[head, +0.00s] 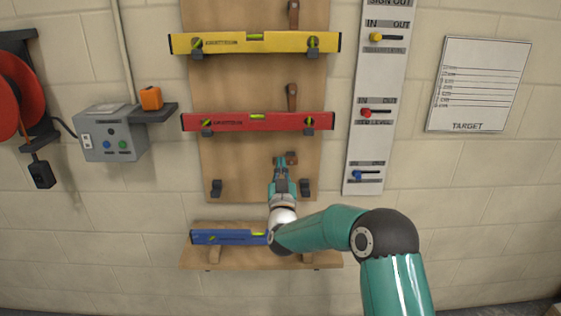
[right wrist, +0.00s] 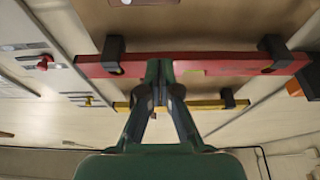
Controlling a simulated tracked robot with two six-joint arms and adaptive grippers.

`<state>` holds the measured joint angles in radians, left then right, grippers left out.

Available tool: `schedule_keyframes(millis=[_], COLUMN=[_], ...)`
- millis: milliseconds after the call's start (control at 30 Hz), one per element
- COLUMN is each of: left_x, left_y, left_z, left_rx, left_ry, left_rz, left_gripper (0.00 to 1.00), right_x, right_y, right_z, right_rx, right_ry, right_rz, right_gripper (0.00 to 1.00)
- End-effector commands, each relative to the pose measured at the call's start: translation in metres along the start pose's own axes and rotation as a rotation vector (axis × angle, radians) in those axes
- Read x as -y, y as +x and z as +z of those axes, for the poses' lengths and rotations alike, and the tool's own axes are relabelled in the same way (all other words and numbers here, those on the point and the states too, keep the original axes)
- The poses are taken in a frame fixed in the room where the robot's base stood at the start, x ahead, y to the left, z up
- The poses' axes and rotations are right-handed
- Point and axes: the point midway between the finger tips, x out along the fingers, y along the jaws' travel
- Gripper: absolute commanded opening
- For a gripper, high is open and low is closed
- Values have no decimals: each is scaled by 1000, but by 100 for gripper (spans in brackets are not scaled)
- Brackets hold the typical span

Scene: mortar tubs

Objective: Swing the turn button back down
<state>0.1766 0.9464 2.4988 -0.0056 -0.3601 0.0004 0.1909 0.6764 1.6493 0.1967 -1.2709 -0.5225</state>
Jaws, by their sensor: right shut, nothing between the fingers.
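A small brown turn button (head: 292,158) shows on the wooden board (head: 229,165), below the red level. It is partly hidden by my right gripper (head: 280,160), so its angle is hard to tell; the part that shows sticks out to the right of the fingertips. My right gripper is shut and empty, with its tips at or just in front of the button; contact cannot be told. In the right wrist view the shut fingers (right wrist: 160,66) point toward the board, and I cannot make out the button there. My left gripper is not in view.
The red level (head: 258,121) and yellow level (head: 255,42) sit on holders above, each with a turn button. Two empty holders flank my gripper. The blue level (head: 228,237) lies on the wooden shelf (head: 260,259) below. A sign-out board (head: 372,140) hangs right.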

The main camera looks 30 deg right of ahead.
Motion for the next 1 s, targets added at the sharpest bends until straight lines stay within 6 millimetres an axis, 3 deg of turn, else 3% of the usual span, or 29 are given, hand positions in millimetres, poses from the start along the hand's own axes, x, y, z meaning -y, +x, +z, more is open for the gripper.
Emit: schedule_keyframes(millis=[433, 500, 700, 1000], left_x=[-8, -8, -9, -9], left_y=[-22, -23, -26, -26], left_z=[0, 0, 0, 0], left_rx=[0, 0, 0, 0], left_ry=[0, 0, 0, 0], left_rz=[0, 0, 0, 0], left_gripper=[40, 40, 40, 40], right_x=[0, 1, 0, 1], right_y=[74, 68, 61, 58], right_z=[-1, 14, 34, 39], right_rx=[1, 8, 4, 2], right_ry=[0, -2, 0, 0], right_rz=[0, -3, -2, -2], right_gripper=[0, 0, 0, 0])
